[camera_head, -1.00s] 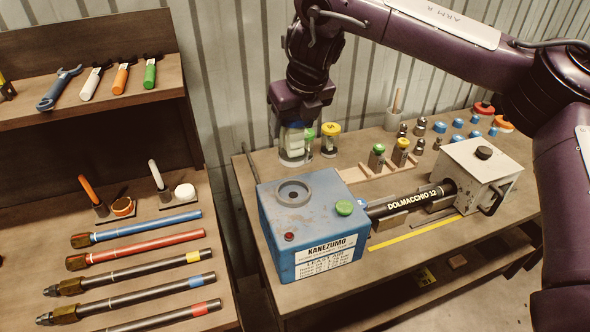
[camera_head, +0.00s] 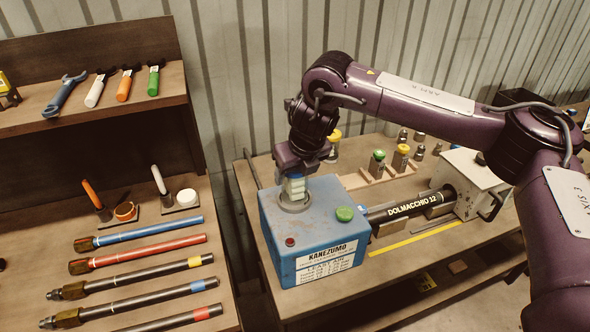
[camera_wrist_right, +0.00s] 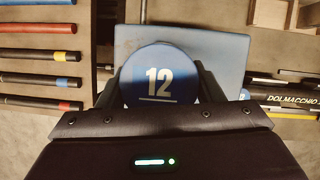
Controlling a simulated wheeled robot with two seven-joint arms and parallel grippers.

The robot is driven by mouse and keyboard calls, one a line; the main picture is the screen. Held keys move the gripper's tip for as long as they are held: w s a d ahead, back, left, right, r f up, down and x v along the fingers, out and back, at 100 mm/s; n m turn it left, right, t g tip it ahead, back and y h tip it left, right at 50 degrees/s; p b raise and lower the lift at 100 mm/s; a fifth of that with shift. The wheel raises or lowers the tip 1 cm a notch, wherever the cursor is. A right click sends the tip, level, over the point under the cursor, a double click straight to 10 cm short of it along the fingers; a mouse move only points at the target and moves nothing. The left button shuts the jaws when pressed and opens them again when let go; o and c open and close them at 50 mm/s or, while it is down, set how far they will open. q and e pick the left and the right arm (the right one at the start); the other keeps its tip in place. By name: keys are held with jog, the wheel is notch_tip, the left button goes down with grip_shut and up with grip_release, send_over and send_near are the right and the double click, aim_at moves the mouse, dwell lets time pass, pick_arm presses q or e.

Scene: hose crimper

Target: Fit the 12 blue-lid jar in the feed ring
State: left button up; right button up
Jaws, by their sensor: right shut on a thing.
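The jar with the blue lid marked 12 (camera_wrist_right: 158,75) is between the fingers of my right gripper (camera_wrist_right: 160,88) in the right wrist view. In the head view my right gripper (camera_head: 294,186) points down over the blue Kanezumo box, shut on the jar (camera_head: 294,189). The jar stands upright at the grey feed ring (camera_head: 297,207) on top of the box (camera_head: 325,222). The jar's lower end is at the ring's opening; I cannot tell how deep it sits. The lid is hidden by the gripper in the head view. My left gripper is not in view.
A green button (camera_head: 345,214) and a red one (camera_head: 290,242) are on the box. A yellow-lid jar (camera_head: 333,146) stands behind it. A black Dolmacchio 12 cylinder (camera_head: 412,206) lies to the right. The left bench (camera_head: 200,240) holds several hoses.

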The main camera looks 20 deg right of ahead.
jog(key=shift+f, duration=0.15)
jog(key=o, duration=1.1)
jog(key=shift+r, duration=0.3)
jog(key=shift+b+v, duration=0.75)
jog(key=shift+v, duration=0.45)
jog(key=v, duration=0.9)
jog(key=shift+r, duration=0.2)
jog(key=shift+s+f, duration=0.1)
jog(key=shift+s, duration=0.1)
